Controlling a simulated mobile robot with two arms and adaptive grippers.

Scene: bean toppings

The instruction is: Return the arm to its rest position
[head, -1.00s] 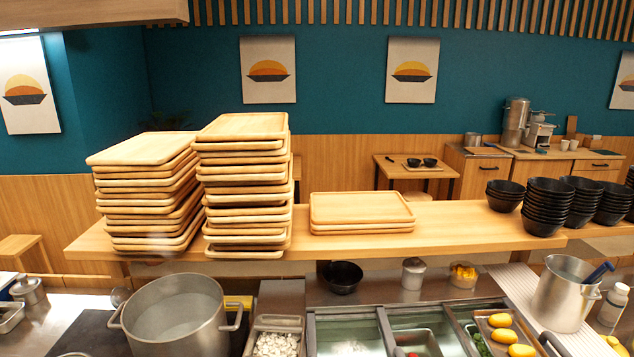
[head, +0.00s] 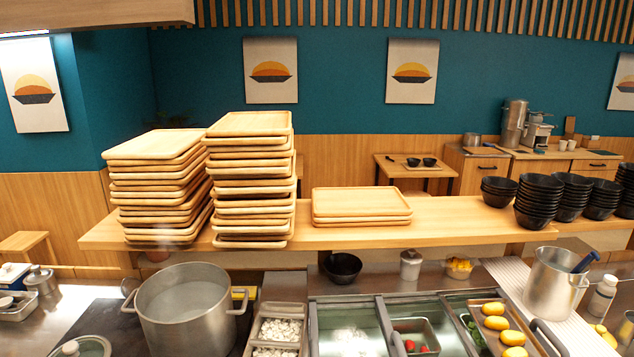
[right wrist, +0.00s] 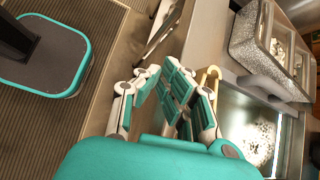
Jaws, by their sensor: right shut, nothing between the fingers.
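My right gripper (right wrist: 160,72) shows in the right wrist view, its teal and white fingers shut with nothing held. Neither gripper shows in the head view, and my left gripper is in no view.
The counter holds a large pot (head: 185,308), topping pans (head: 278,311), a lemon tray (head: 482,308) and a steel pitcher (head: 551,285). Above it, a wooden shelf (head: 455,222) bears tray stacks (head: 250,180) and black bowls (head: 538,203). Brown floor (right wrist: 95,100) shows beside the counter.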

